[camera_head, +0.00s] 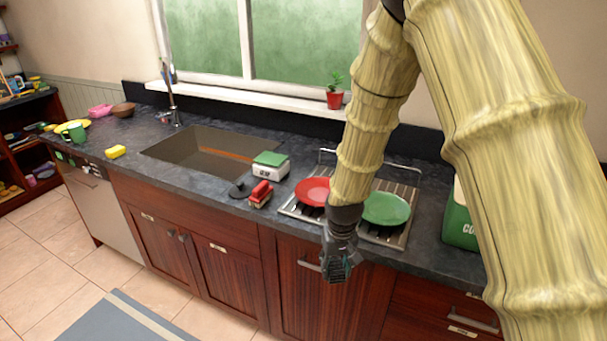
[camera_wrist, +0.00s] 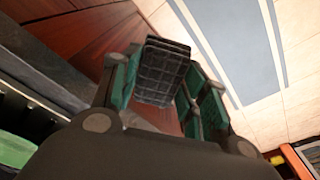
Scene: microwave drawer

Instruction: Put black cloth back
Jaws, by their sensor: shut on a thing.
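My gripper (camera_head: 340,268) hangs in front of the counter's front edge, just below the dish rack, pointing down. In the wrist view its green-sided fingers (camera_wrist: 160,95) are closed around the black cloth (camera_wrist: 165,72), a dark piece with a grid pattern. The cloth's lower part is hidden behind the gripper's body. In the head view the cloth cannot be clearly told apart from the dark gripper.
A dish rack (camera_head: 296,210) holds a red plate (camera_head: 313,191) and a green plate (camera_head: 386,209). A green container (camera_head: 459,222) stands right. A scale (camera_head: 270,165), red item (camera_head: 260,194) and sink (camera_head: 200,155) are left. A floor mat (camera_head: 122,318) lies below.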

